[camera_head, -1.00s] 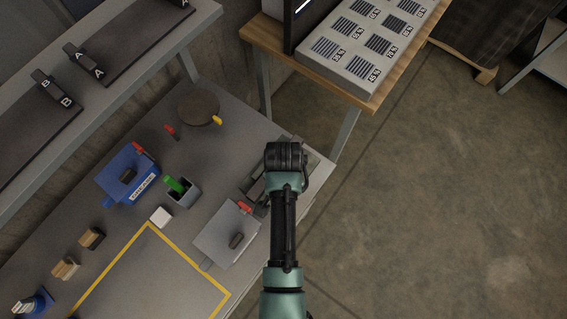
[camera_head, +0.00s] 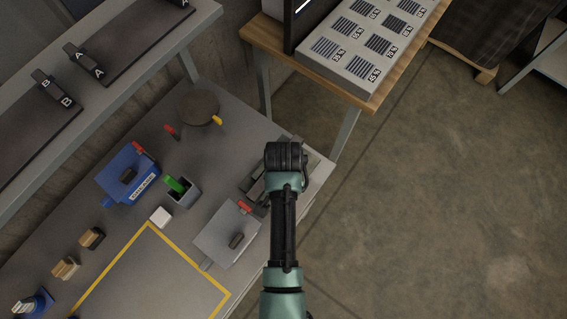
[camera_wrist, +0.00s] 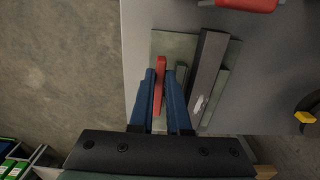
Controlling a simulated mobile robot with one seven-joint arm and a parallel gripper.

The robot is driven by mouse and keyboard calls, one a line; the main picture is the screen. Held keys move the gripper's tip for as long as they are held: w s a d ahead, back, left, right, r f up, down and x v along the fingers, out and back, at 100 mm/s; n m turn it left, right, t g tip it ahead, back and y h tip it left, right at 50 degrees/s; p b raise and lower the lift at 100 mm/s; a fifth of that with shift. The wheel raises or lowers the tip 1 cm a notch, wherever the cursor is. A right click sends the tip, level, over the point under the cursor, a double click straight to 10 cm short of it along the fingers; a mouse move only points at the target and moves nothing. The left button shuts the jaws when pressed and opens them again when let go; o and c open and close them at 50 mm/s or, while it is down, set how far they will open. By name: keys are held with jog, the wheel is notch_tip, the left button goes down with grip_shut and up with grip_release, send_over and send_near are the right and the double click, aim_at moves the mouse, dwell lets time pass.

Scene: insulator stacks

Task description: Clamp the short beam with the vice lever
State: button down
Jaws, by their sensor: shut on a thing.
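The vice lever (camera_wrist: 159,88) is a red bar in the wrist view. My gripper (camera_wrist: 161,76) has its two blue fingers on either side of the lever and is shut on it. The vice (camera_wrist: 172,44) has a grey-green base on the bench, right around the lever. A long dark grey beam (camera_wrist: 208,68), probably the short beam, lies in the vice to the right of my fingers, with a small pale mark on it. In the head view, the vice (camera_head: 257,180) shows partly beside my arm, which hides my gripper and the lever.
A grey box (camera_head: 226,234) with a red handle stands in front of the vice on the bench. A blue box (camera_head: 128,174), a grey cup (camera_head: 184,192) with a green thing and a round dark disc (camera_head: 199,107) stand further left. A wooden table (camera_head: 373,101) is beyond the bench.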

jog(key=shift+r, duration=0.1)
dwell(0.9)
jog(key=n+p, duration=0.1)
jog(key=d+n+p, duration=0.1)
jog(key=n, duration=0.1)
jog(key=shift+s+d+r+n+p, duration=0.1)
jog(key=shift+s+d+n+p, duration=0.1)
jog(key=shift+s+n+p, duration=0.15)
jog(key=n, duration=0.1)
jog(key=d+n+p, duration=0.1)
jog(key=n, duration=0.1)
jog(key=d+n+p, duration=0.1)
jog(key=n, duration=0.1)
jog(key=shift+s+d, duration=0.1)
jog(key=shift+d, duration=0.15)
jog(key=n, duration=0.2)
jog(key=d+n, duration=0.1)
jog(key=w+d+n, duration=0.1)
jog(key=n, duration=0.1)
jog(key=shift+d+n+p, duration=0.15)
jog(key=shift+n+p, duration=0.15)
jog(key=shift+n, duration=0.05)
jog(key=shift+w+d+n, duration=0.3)
jog(key=shift+w+n, duration=0.05)
jog(key=shift+n, duration=0.7)
jog(key=shift+w+d+n, duration=0.3)
jog(key=shift+w+n, duration=0.05)
jog(key=shift+n, duration=0.7)
